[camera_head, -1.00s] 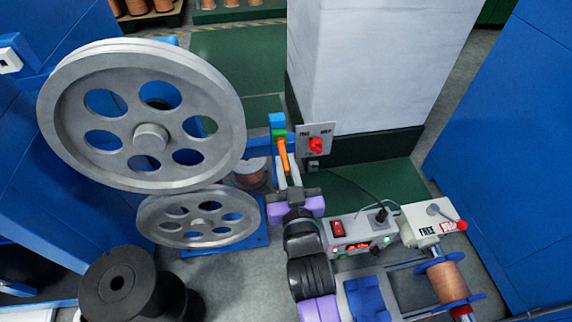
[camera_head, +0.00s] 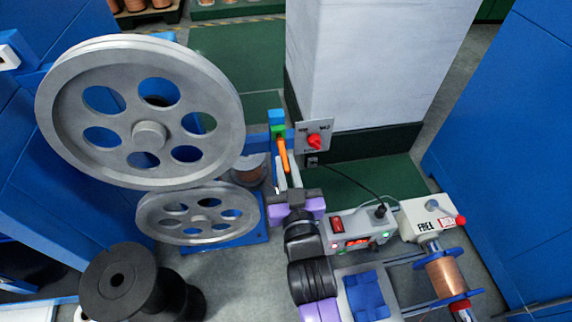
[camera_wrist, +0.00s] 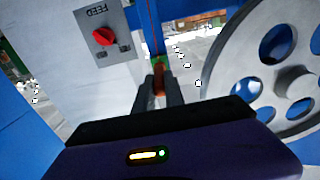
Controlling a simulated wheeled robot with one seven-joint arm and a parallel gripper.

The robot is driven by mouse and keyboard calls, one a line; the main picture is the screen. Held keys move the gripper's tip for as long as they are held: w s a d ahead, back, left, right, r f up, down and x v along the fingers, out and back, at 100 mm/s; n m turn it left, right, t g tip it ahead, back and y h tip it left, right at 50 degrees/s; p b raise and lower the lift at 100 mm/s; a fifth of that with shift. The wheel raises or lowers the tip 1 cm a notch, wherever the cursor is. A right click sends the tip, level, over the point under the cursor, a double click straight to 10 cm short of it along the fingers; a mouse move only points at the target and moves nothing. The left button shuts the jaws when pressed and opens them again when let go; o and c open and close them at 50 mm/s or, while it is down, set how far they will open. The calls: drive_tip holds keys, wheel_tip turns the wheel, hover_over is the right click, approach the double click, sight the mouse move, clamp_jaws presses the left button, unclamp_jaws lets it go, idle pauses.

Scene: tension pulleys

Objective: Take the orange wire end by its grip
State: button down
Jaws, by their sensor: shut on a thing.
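The orange wire end grip (camera_head: 283,153) is a short, upright orange piece below a green block (camera_head: 277,131) on a blue post (camera_head: 276,116). In the wrist view the orange grip (camera_wrist: 159,80) stands between my two fingers. My gripper (camera_head: 286,176) is shut on it, one finger on each side. The fingers also show in the wrist view (camera_wrist: 159,92). A thin reddish wire (camera_wrist: 151,40) runs upward above the grip. The lower end of the grip is partly hidden by the fingers.
Two large grey pulleys (camera_head: 68,112) stand to the left, close to the arm. A panel with a red knob (camera_head: 315,141) is on the right, by the white column (camera_head: 370,60). A copper spool (camera_head: 446,279) and a black spool (camera_head: 110,285) stand in front.

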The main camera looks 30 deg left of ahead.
drive_tip(key=shift+v, duration=1.35)
idle(0.5)
